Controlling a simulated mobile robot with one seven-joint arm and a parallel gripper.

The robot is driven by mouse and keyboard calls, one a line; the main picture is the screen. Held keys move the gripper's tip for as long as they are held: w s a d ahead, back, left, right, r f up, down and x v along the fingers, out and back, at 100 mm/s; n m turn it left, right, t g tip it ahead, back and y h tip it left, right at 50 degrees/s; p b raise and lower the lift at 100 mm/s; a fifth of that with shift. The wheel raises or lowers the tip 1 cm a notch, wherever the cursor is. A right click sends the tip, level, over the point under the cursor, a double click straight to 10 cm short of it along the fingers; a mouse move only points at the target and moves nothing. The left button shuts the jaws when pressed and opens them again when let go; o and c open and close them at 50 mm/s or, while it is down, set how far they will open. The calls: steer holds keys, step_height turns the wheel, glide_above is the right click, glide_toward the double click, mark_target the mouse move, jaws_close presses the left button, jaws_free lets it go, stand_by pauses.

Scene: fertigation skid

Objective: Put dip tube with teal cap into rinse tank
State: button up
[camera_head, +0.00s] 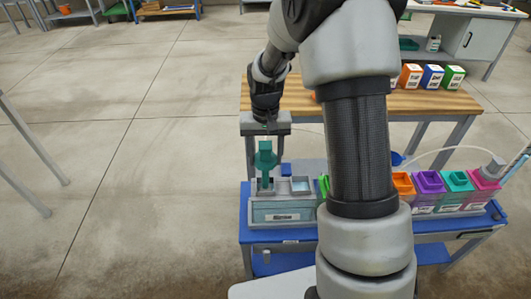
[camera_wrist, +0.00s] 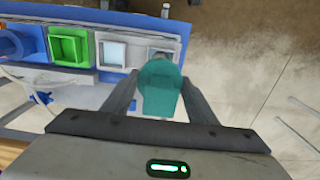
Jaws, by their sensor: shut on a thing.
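My gripper (camera_head: 265,148) is shut on the teal cap of the dip tube (camera_head: 265,157). The tube hangs upright below the cap, over the left opening of a grey tank (camera_head: 283,216) with a blurred white label, apparently the rinse tank. In the head view its lower end meets the left opening; how deep it reaches I cannot tell. In the wrist view, the teal cap (camera_wrist: 160,90) is between my fingers (camera_wrist: 158,98) and hides the tube and part of one opening. The tank's other, pale opening (camera_wrist: 112,53) is clear beside it.
The tank stands at the left end of a blue cart (camera_head: 285,238). A green container (camera_wrist: 70,47) is next to it. Orange, purple, teal and pink containers (camera_head: 428,184) stand farther right, partly behind my arm. A wooden table (camera_head: 290,97) with coloured boxes (camera_head: 432,77) is behind.

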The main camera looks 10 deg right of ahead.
mark_target(265, 177)
steer(key=shift+f+b, duration=2.8)
steer(key=shift+f, duration=2)
steer(key=o, duration=1.5)
step_height(265, 177, up, 17)
steer(key=p, duration=0.4)
steer(key=shift+r, duration=0.2)
